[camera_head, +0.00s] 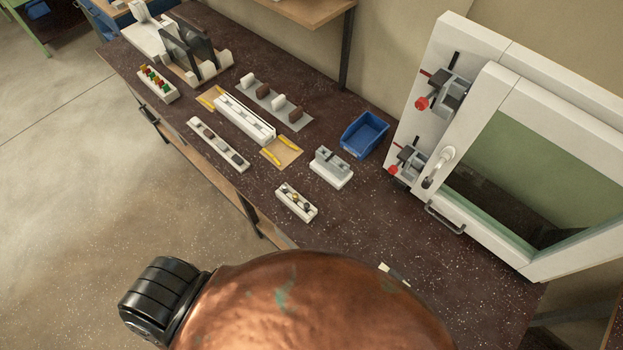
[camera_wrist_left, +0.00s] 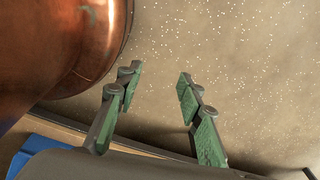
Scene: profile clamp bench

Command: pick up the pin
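No single pin is clear to me. A small white holder block (camera_head: 297,202) on the bench carries a few small upright dark and yellowish pieces, which may be pins but are too small to tell. My left gripper (camera_wrist_left: 160,76) is open and empty in the left wrist view, its green-padded fingers apart above speckled floor. It does not show in the head view, and no task object is between its fingers. My right gripper is in neither view.
The dark speckled bench (camera_head: 350,225) holds a grey-and-white fixture (camera_head: 331,167), a blue bin (camera_head: 364,134), a long white profile (camera_head: 244,118), a narrow strip tray (camera_head: 217,144) and a rack of coloured pieces (camera_head: 158,84). A white-framed window (camera_head: 510,74) stands at right.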

